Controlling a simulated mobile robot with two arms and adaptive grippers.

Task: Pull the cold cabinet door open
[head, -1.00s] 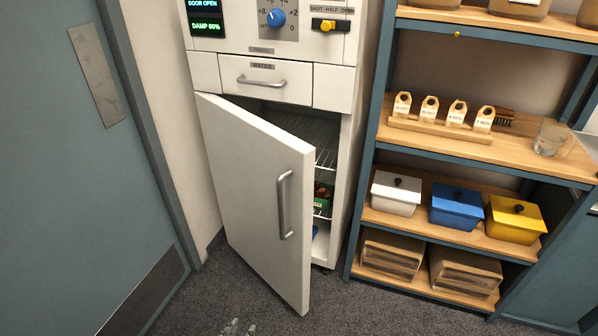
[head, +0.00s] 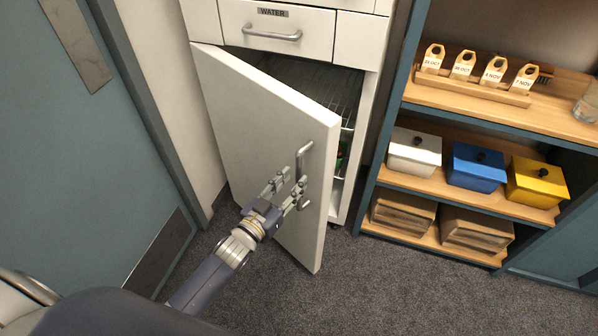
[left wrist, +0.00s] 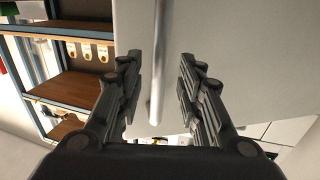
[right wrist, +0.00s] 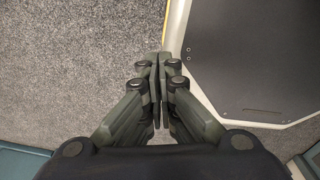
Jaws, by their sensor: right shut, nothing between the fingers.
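The white cold cabinet door (head: 265,130) stands partly open, hinged on its left, with wire shelves showing behind its free edge. Its grey bar handle (head: 304,160) is upright near that edge. My left gripper (head: 287,188) is open at the handle's lower part. In the left wrist view the handle (left wrist: 158,60) runs between the two spread fingers, with a gap on each side. My right gripper (right wrist: 160,62) is shut and empty above the floor, seen only in the right wrist view.
A water drawer (head: 275,32) is above the door. A shelf rack (head: 390,150) with white, blue and yellow lidded boxes stands to the right. A blue-grey door (head: 90,160) is at the left. The carpet (head: 400,290) before the rack is clear.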

